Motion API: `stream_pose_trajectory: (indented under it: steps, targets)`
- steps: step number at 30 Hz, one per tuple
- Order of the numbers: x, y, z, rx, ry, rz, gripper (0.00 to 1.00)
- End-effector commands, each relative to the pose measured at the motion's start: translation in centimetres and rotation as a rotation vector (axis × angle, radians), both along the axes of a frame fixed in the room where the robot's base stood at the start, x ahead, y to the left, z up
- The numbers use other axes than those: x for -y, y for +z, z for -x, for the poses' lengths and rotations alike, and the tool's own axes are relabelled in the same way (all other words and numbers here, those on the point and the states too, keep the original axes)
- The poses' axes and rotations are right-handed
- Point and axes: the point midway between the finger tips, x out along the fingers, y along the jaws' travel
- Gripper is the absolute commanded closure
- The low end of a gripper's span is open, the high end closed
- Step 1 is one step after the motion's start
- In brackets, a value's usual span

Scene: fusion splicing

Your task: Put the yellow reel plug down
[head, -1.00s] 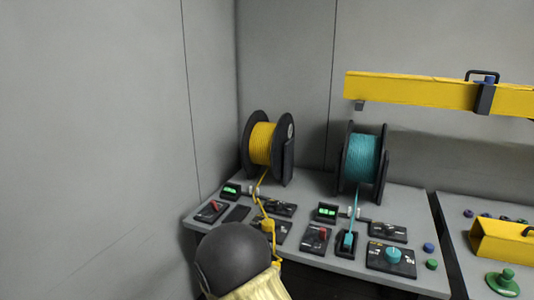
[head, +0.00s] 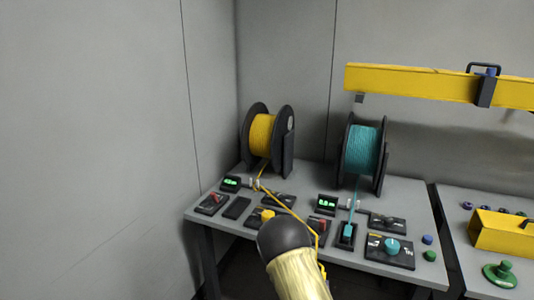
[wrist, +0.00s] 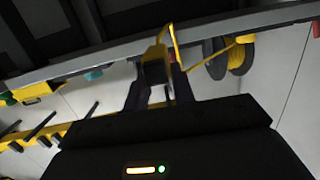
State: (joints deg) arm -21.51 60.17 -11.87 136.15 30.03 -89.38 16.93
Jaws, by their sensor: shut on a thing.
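My gripper (wrist: 157,88) is shut on the yellow reel plug (wrist: 157,56), seen between the two dark fingers in the wrist view. A yellow cable runs from the plug to the yellow reel (wrist: 238,56). In the head view the yellow reel (head: 262,135) stands at the back left of the table. Its cable slants down to the right across the panels to beside my arm's dark rounded joint. That joint hides most of the gripper and plug there. The plug is held near the table's front edge; I cannot tell whether it touches anything.
A teal reel (head: 362,150) stands to the right, its teal plug (head: 348,232) in a black holder. Switch panels and green-lit displays (head: 326,204) fill the tabletop (head: 300,185). A yellow beam (head: 420,85) hangs above right. A second table with a yellow case (head: 500,232) stands right.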

Motion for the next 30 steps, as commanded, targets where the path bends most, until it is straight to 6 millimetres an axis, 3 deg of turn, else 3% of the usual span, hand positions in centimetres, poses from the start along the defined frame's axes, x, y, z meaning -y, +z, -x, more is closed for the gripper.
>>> stream_pose_trajectory:
  steps: [30]
  targets:
    - [-0.4,-0.1,3.2,0.008,0.117,0.002,1.00]
